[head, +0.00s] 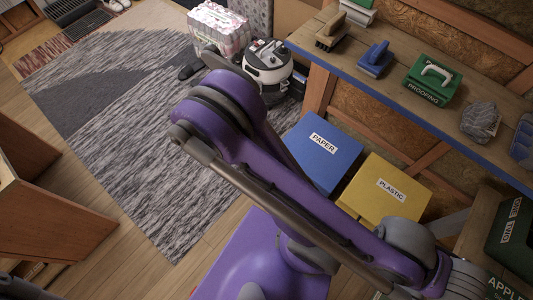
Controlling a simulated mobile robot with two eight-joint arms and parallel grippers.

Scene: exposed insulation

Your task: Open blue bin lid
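The blue bin (315,168) with a white "PAPER" label stands on the floor under the workbench, right of the picture's middle. Its flat blue top looks shut. My purple arm crosses in front of it and hides its lower left part. Neither of my grippers shows in the head view. The arm runs down to the right, and a grey jointed part of it reaches the lower right corner.
A yellow bin (376,190) labelled "PLASTIC" stands right beside the blue one. A vacuum cleaner (268,68) and wrapped bottles (218,28) stand behind. The rug (130,150) at left is largely clear.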

